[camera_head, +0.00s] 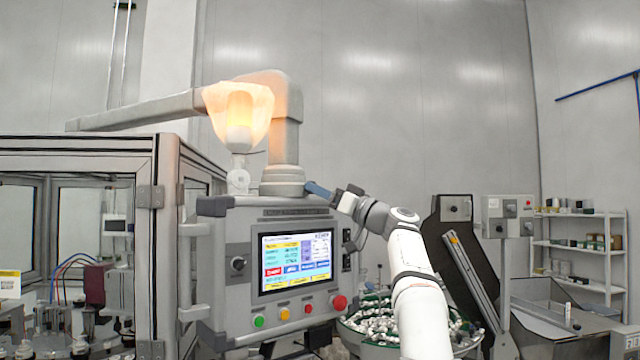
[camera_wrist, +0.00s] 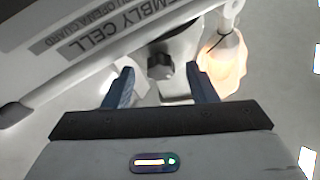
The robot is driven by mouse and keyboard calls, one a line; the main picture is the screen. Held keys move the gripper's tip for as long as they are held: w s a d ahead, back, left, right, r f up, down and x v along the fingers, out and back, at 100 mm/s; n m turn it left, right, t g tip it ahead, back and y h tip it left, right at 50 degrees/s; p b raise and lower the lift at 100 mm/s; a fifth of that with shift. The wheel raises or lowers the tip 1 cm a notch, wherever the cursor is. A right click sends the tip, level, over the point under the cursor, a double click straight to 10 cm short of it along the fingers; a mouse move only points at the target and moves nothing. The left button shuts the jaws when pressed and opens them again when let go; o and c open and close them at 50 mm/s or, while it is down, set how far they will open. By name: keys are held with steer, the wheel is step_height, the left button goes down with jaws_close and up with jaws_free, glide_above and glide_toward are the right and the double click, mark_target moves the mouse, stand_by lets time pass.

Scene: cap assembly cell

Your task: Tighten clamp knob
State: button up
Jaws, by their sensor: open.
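The clamp knob (camera_wrist: 160,66) is a small dark grey lobed knob in the wrist view, on the light grey post mount above the control panel. My gripper (camera_wrist: 158,78) is open, with one blue finger to each side of the knob in the picture. The fingers look apart from the knob, and I cannot tell how far off it is in depth. In the head view my gripper (camera_head: 315,190) is at the top of the panel, right of the post base (camera_head: 284,182). The knob is not clearly visible there.
The control panel (camera_head: 240,290) has a lit screen and colored buttons, including a red one (camera_head: 339,302). A glass-walled cell (camera_head: 165,200) stands left. A part-filled bowl (camera_head: 375,325) and a chute (camera_head: 470,270) lie right.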

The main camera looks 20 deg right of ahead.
steer(key=shift+w+a+r, duration=0.1)
steer(key=shift+w+a, duration=0.1)
steer(key=shift+c, duration=0.5)
steer(key=c, duration=0.9)
steer(key=shift+s+a+m+t+h+b, duration=0.1)
steer(key=shift+m+t+h+b, duration=0.35)
steer(key=shift+m, duration=0.75)
steer(key=shift+m+t+h, duration=0.15)
steer(key=shift+m+h, duration=0.5)
steer(key=shift+m, duration=0.55)
steer(key=o, duration=1)
steer(key=shift+r, duration=0.1)
steer(key=shift+n, duration=0.3)
